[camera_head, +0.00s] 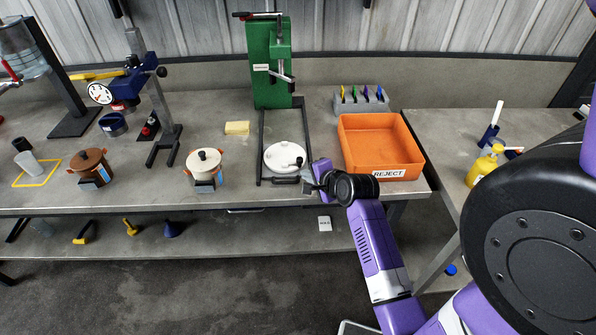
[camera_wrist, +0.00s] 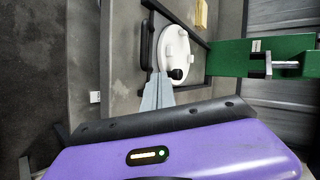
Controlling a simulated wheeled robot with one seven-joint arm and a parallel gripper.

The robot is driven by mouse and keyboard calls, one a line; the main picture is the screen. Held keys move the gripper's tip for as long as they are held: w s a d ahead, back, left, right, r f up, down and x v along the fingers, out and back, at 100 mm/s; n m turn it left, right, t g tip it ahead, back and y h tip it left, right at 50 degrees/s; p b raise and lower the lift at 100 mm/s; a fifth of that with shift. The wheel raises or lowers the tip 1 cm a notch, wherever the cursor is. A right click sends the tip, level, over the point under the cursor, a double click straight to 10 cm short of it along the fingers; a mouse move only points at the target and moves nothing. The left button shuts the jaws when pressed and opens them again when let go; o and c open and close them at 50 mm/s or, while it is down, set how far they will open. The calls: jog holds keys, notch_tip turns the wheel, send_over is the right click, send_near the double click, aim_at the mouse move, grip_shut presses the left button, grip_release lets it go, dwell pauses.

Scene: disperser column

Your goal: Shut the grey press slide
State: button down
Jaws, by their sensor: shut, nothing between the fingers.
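The green press (camera_head: 270,65) stands at the back of the bench, and it also shows at the right of the wrist view (camera_wrist: 232,57). Dark rails (camera_head: 261,140) run forward from its foot. At their front end, near the bench edge, is the slide with a dark front handle (camera_head: 285,181), also seen in the wrist view (camera_wrist: 147,42).
An orange reject bin (camera_head: 378,135) stands right of the rails, close to my wrist. A rack of coloured tools (camera_head: 361,103) is behind it. Bench between rails and press looks clear.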

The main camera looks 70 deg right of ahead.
aim_at(293, 171)
jog(key=x, duration=0.7)
jog(key=w+d+b, duration=0.2)
jog(key=d, duration=0.4)
jog(key=w+d+b, duration=0.3)
jog(key=d, duration=0.3)
jog(key=w+d+b, duration=0.2)
jog(key=d, duration=0.4)
jog(key=shift+w+d+f+b, duration=0.1)
jog(key=shift+w+d+b, duration=0.1)
jog(key=shift+w+b, duration=0.15)
jog(key=shift+w+d, duration=0.1)
jog(key=shift+d, duration=0.2)
jog(key=shift+d+r, duration=0.1)
jog(key=shift+r, duration=0.15)
jog(key=shift+r, duration=0.1)
